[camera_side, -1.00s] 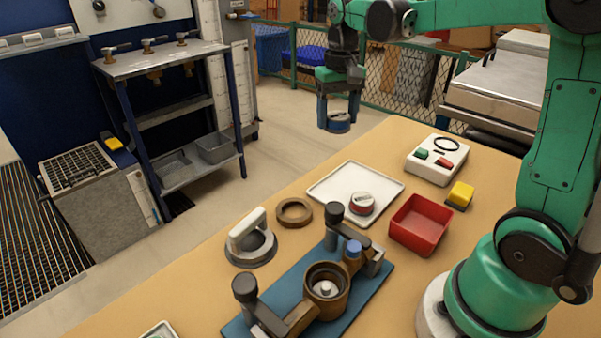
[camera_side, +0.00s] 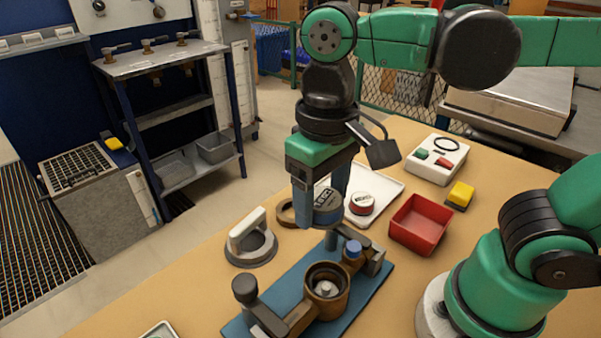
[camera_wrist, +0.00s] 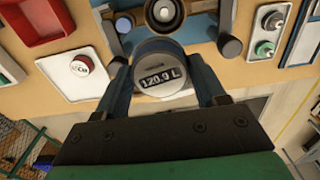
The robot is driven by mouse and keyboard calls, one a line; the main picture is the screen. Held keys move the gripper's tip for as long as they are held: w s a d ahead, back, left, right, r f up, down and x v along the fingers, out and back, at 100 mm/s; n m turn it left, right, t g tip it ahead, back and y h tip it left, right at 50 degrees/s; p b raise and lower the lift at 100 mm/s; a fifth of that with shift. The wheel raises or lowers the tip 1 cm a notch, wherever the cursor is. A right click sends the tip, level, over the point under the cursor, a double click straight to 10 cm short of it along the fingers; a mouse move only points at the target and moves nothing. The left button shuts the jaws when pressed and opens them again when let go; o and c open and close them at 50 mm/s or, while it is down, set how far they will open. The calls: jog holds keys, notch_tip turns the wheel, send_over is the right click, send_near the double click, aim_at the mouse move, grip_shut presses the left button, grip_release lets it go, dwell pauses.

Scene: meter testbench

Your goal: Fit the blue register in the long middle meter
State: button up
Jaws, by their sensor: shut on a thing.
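My gripper (camera_side: 321,205) is shut on the blue register (camera_side: 328,200) and holds it in the air, above and behind the bronze meter. In the wrist view the register (camera_wrist: 160,72) sits between the two fingers, its dial reading 120.9 L. The long middle meter (camera_side: 327,283) is a bronze body with an open round cup, mounted on a blue base plate (camera_side: 285,290) between clamps with dark knobs. Its cup is empty of any register, with a pale hub inside. In the wrist view the meter's cup (camera_wrist: 164,12) shows at the top, just beyond the register.
A red-rimmed register (camera_side: 362,204) lies on a white tray (camera_side: 388,187) beside a red bin (camera_side: 420,224). A white-handled ring tool (camera_side: 250,240) and a bronze ring (camera_side: 286,213), partly hidden by my gripper, lie left. A yellow block (camera_side: 461,194) and white control box (camera_side: 437,160) stand right.

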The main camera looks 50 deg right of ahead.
aim_at(325, 285)
jog(key=shift+s+a+f+n, duration=0.2)
jog(key=shift+s+a+f, duration=0.1)
jog(key=shift+s, duration=0.25)
jog(key=shift+s+a+f+n, duration=0.2)
jog(key=shift+s+a+f, duration=0.05)
jog(key=shift+s, duration=0.3)
jog(key=shift+s+f, duration=0.1)
jog(key=shift+f, duration=1.9)
jog(key=shift+f, duration=2.4)
jog(key=o, duration=1.2)
jog(key=shift+c, duration=1.2)
jog(key=shift+o, duration=0.4)
